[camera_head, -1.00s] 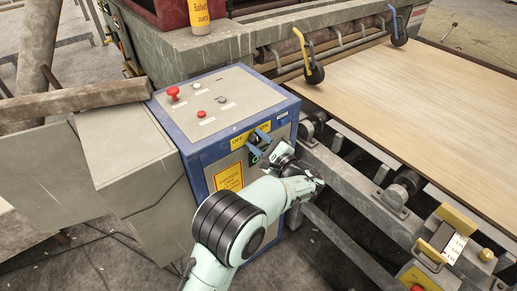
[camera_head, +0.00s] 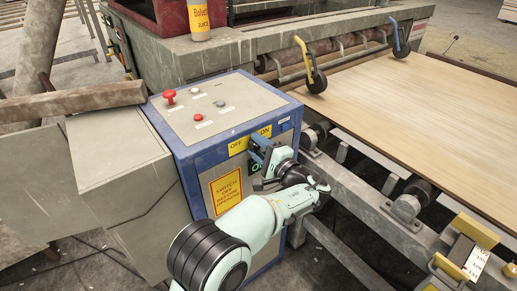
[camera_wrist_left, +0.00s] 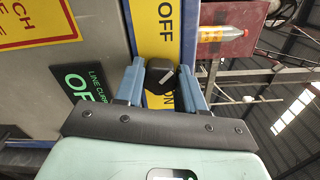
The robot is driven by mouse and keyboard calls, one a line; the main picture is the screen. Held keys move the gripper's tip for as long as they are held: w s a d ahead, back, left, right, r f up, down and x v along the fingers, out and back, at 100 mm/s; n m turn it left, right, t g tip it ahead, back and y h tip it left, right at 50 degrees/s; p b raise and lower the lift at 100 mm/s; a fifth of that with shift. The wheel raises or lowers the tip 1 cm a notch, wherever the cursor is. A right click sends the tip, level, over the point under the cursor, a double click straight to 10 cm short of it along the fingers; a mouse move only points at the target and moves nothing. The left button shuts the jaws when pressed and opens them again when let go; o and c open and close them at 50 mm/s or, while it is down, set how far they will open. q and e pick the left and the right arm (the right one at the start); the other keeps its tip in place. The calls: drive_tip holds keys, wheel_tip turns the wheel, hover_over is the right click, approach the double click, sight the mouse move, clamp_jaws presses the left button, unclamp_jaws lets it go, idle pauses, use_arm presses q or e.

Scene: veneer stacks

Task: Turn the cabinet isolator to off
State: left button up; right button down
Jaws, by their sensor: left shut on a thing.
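The cabinet isolator is a dark knob (camera_wrist_left: 160,77) with a white pointer mark, on a yellow plate (camera_head: 239,146) lettered OFF and ON on the cabinet (camera_head: 196,163). In the left wrist view the pointer mark lies aslant between the two words; which one it selects is unclear. My left gripper (camera_wrist_left: 160,85) is shut on the knob, one blue finger on each side. In the head view the left gripper (camera_head: 261,153) reaches the plate and hides the knob. My right gripper is out of view.
A red mushroom button (camera_head: 168,96) and smaller buttons sit on the cabinet top. The conveyor frame (camera_head: 350,190) and veneer sheet (camera_head: 420,105) lie right.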

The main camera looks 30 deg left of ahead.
use_arm(q)
drive_tip(key=shift+a+r, duration=0.1)
drive_tip(key=shift+r, duration=0.1)
drive_tip(key=o, duration=1.1)
drive_tip(key=shift+c, duration=0.2)
drive_tip(key=shift+f, duration=0.1)
drive_tip(key=shift+s+d, duration=0.2)
drive_tip(key=shift+d, duration=0.35)
drive_tip(key=v, duration=1.2)
drive_tip(key=shift+d+p, duration=0.15)
drive_tip(key=shift+p, duration=0.15)
